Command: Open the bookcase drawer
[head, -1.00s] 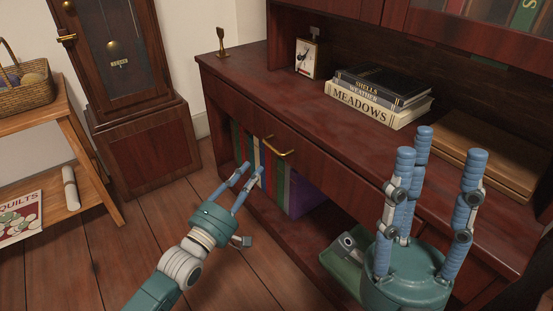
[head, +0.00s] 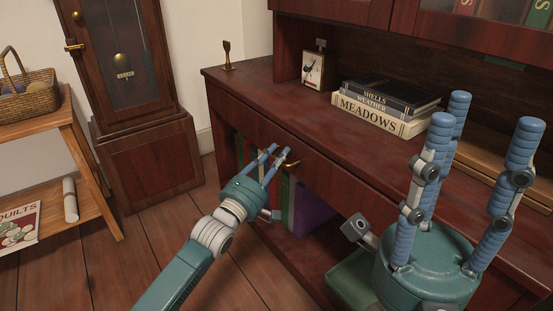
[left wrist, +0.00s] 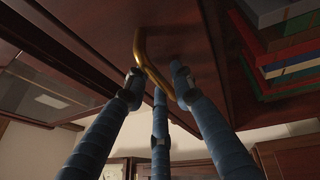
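The bookcase drawer (head: 248,124) is a dark red-wood front under the desk top, and it looks closed. Its brass handle (head: 293,164) is partly hidden by the fingers of my left gripper (head: 278,153). In the left wrist view the curved brass handle (left wrist: 143,47) lies between the spread blue fingers of the left gripper (left wrist: 155,82). The fingers are apart around it; contact is unclear. My right gripper (head: 478,150) has its fingers pointing up, spread and empty, in front of the bookcase's right part.
Stacked books (head: 380,107) and a small clock (head: 313,69) stand on the bookcase top. Upright books and a purple box (head: 312,212) fill the lower shelf. A tall clock (head: 148,160) and a wooden side table (head: 95,190) stand left. The floor (head: 160,235) between is clear.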

